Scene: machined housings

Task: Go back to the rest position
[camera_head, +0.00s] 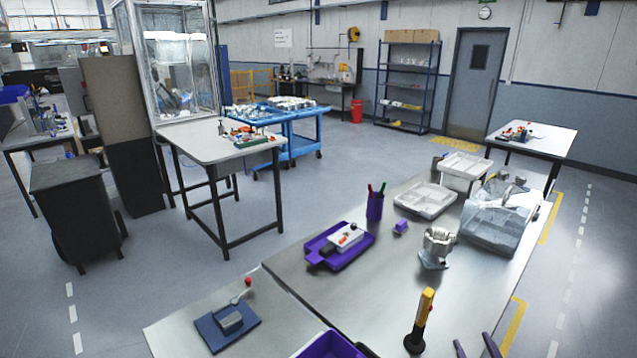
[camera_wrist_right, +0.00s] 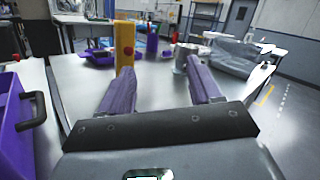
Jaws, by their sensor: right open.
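My right gripper (camera_head: 476,346) shows only by its two purple fingertips at the bottom edge of the head view, over the metal table's near right part. In the right wrist view the gripper (camera_wrist_right: 160,78) is open, its two purple fingers apart with nothing between them. A metal machined housing (camera_head: 437,248) stands upright on the table, well beyond the fingers; it also shows in the wrist view (camera_wrist_right: 186,58). A yellow and black post (camera_head: 420,318) stands left of the fingers, apart from them. My left gripper is not in view.
A purple tray (camera_head: 327,256) with parts, a purple pen cup (camera_head: 375,207), white divided trays (camera_head: 427,209) and a clear plastic-lined bin (camera_head: 492,232) stand on the table. A purple bin (camera_head: 328,345) is at the bottom edge. A blue fixture (camera_head: 222,330) lies front left.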

